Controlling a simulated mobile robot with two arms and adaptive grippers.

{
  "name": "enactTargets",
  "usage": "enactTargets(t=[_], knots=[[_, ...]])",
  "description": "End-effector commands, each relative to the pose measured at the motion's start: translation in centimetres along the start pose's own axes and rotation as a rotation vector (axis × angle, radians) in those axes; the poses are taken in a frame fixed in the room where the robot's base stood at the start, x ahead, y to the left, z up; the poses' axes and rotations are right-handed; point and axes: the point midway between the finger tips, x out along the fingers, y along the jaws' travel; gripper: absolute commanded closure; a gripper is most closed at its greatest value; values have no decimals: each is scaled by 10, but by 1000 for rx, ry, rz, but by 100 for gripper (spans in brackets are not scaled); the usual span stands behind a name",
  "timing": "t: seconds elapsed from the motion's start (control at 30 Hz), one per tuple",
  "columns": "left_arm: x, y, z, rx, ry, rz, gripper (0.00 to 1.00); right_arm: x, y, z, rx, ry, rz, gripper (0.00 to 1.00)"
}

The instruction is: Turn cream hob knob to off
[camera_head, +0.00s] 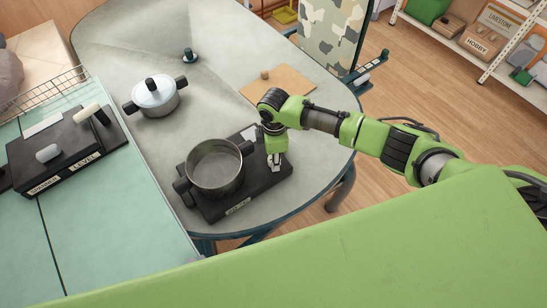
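A dark hob (250,196) stands on the grey table with an open metal pot (216,168) on it. My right arm reaches in from the right, and my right gripper (274,161) points down over the hob's right part, beside the pot. A small pale part shows at its fingertips; I cannot tell whether it is the cream knob or the fingers. The knob is not clearly seen elsewhere on the hob, and the gripper hides that spot. Whether the fingers are open or shut is too small to tell. My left gripper is not in view.
A lidded pot (155,97), a small dark knobbed lid (190,56) and a wooden board (279,83) lie on the grey table (215,100). A dark unit (65,150) with pale handles and a wire rack (45,92) are at left. Shelves stand top right.

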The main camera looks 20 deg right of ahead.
Motion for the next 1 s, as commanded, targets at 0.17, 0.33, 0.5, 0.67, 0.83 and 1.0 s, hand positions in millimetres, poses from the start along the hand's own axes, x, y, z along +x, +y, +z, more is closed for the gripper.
enactTargets(t=[0.17,0.33,0.5,0.67,0.83,1.0], knots=[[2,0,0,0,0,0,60,4,-4,2,-72,-5,-8,100],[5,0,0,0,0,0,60,5,-4,1,-296,-3,-8,100],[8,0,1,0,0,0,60,6,-4,2,-502,-3,-9,100],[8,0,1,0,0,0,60,6,-5,2,-582,-2,-11,100],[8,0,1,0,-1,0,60,6,-5,2,-583,-2,-12,100],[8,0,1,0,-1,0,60,6,-6,2,-582,-2,-13,100]])
